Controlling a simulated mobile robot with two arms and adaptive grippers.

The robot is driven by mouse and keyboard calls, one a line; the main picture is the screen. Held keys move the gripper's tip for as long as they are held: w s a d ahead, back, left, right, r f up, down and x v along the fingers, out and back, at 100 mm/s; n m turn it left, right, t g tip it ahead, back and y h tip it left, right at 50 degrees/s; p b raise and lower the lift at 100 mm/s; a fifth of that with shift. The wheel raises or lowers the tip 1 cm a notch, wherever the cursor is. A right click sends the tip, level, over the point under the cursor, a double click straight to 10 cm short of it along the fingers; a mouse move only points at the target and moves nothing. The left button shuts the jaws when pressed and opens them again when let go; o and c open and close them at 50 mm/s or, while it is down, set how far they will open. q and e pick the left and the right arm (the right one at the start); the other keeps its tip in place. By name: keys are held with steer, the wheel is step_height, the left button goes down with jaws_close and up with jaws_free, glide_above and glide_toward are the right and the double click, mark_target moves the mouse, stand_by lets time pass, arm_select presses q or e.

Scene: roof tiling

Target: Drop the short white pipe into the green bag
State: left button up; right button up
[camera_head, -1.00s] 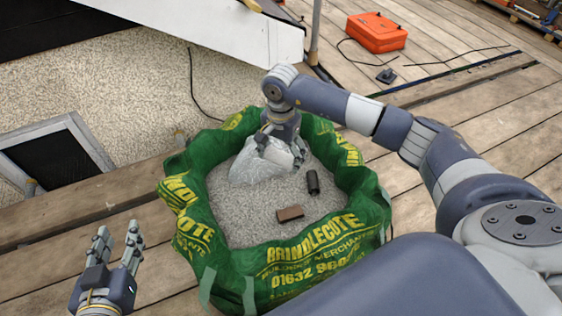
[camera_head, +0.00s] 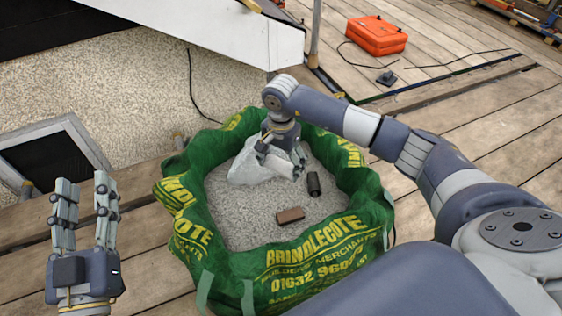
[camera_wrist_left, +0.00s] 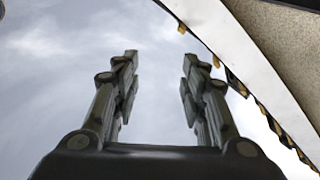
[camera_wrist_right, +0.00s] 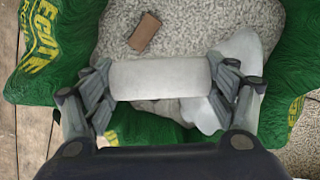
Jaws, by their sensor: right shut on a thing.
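The short white pipe (camera_wrist_right: 160,79) lies crosswise between the fingers of my right gripper in the right wrist view. It also shows in the head view (camera_head: 285,171), below the fingers. My right gripper (camera_head: 281,152) is shut on it, inside the rim of the green bag (camera_head: 215,262) and over its grey gravel. Whether the pipe touches the gravel is hard to tell. My left gripper (camera_head: 84,184) is open and empty, left of the bag with its fingers pointing up; its parted fingers also show in the left wrist view (camera_wrist_left: 158,70).
In the bag lie a pale crumpled lump (camera_head: 243,170), a brown block (camera_head: 289,215) and a dark cylinder (camera_head: 313,184). An orange case (camera_head: 375,36) and a cable sit on the planks behind. A dark framed panel (camera_head: 45,160) stands at left.

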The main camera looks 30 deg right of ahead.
mark_target(281, 163)
steer(key=shift+f+b, duration=0.45)
steer(key=shift+f, duration=0.4)
arm_select(q)
step_height(281, 163, up, 6)
steer(key=s+t+h, duration=0.1)
steer(key=s+t, duration=0.2)
steer(key=shift+t, duration=0.4)
arm_select(e)
steer(key=shift+f, duration=0.25)
steer(key=o, duration=1)
steer(key=shift+c, duration=0.2)
arm_select(q)
steer(key=shift+w, duration=0.1)
arm_select(e)
step_height(281, 163, up, 12)
steer(key=shift+r, duration=0.1)
